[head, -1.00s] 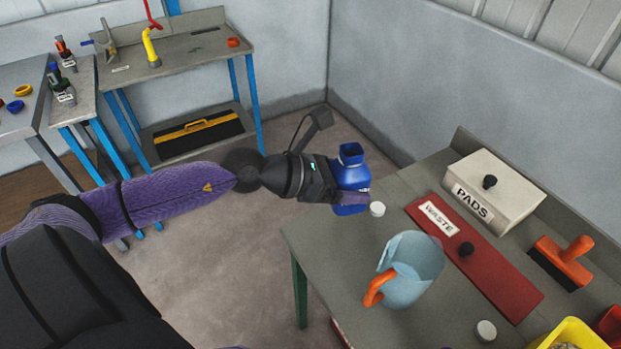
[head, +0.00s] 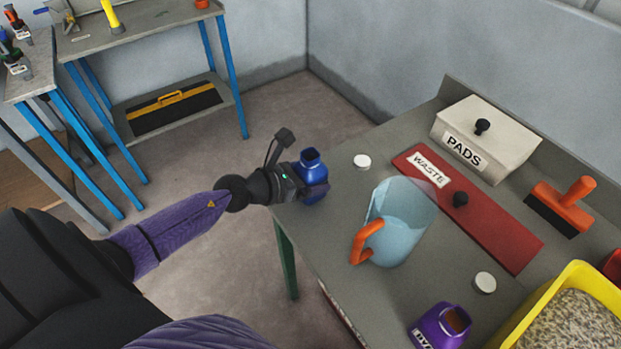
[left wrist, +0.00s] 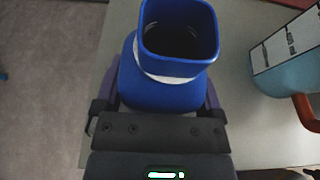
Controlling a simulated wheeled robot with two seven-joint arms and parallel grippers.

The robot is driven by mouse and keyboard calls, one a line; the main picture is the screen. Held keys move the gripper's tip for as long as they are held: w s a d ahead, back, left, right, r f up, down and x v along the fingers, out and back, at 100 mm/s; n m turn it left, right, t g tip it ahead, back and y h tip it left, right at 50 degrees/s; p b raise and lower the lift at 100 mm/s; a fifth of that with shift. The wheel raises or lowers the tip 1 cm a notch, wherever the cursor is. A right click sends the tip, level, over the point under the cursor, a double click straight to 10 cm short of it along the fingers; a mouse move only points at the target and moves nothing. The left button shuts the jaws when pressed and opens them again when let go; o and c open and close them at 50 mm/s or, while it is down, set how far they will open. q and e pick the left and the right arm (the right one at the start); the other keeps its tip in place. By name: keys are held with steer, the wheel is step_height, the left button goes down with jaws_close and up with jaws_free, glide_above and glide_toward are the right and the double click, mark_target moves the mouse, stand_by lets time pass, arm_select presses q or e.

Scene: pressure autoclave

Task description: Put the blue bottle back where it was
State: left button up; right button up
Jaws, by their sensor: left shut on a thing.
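My left gripper (head: 312,187) is shut on the blue bottle (head: 310,165) at the left end of the grey bench. The bottle is upright and its square mouth is open, with no cap on it. In the left wrist view the blue bottle (left wrist: 170,75) sits between the fingers, over the bench edge region. I cannot tell whether its base touches the bench top. A white cap (head: 361,161) lies on the bench to the right of the bottle. My right gripper is not in view.
On the bench (head: 330,255) stand a clear jug (head: 402,225) with an orange handle, a red WASTE lid (head: 490,220), a PADS box (head: 485,140), an orange brush (head: 562,205), a purple bottle (head: 440,328), another white cap (head: 485,282) and a yellow tray (head: 515,325).

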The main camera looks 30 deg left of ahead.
arm_select(q)
steer(key=shift+f, duration=0.1)
steer(key=o, duration=1.3)
